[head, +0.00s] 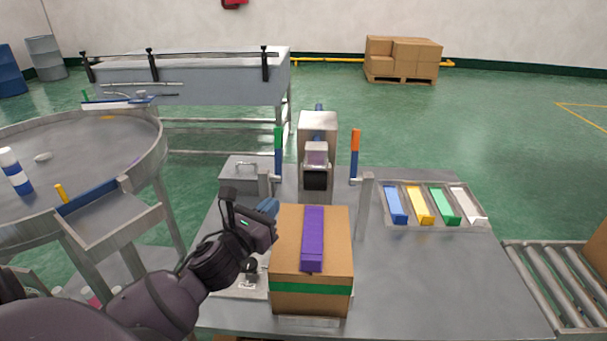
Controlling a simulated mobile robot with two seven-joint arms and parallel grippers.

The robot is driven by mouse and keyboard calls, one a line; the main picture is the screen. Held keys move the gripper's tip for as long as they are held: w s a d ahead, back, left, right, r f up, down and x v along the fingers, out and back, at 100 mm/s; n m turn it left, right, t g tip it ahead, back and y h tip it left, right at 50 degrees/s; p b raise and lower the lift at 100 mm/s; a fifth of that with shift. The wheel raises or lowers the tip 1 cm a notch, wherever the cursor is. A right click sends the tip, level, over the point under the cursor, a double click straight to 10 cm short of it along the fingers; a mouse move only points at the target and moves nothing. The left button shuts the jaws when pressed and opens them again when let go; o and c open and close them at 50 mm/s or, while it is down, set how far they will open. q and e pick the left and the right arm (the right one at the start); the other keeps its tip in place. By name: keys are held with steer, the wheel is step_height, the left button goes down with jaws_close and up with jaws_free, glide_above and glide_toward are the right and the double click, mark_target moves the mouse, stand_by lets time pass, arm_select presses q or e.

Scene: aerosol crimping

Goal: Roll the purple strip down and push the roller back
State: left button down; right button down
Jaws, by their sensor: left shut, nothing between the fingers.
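The purple strip (313,240) lies lengthwise along the top of a closed cardboard box (285,252) with a green band around its side. My left gripper (270,207) reaches in from the left, shut and empty, with its blue fingertips by the box's far left corner, left of the strip. I cannot tell whether the fingertips touch the box. Behind the box stands a grey machine (318,128) with a dark block (315,181) low on its front. I cannot make out for certain which part is the roller. My right gripper is not in view.
A tray (433,226) with blue, yellow, green and white pieces lies right of the box. An upright metal post (365,205) stands between them. A lidded metal box (240,178) is at the back left. The table's front right is clear.

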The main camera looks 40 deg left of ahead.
arm_select(q)
steer(key=w+a, duration=0.1)
steer(key=w, duration=1.2)
steer(key=shift+w+r, duration=0.3)
steer(key=shift+r, duration=0.1)
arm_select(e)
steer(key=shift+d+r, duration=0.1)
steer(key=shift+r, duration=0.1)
arm_select(q)
steer(key=shift+a, duration=0.1)
steer(key=shift+w+a+r, duration=0.25)
steer(key=shift+w+a, duration=0.45)
steer(key=shift+w, duration=0.3)
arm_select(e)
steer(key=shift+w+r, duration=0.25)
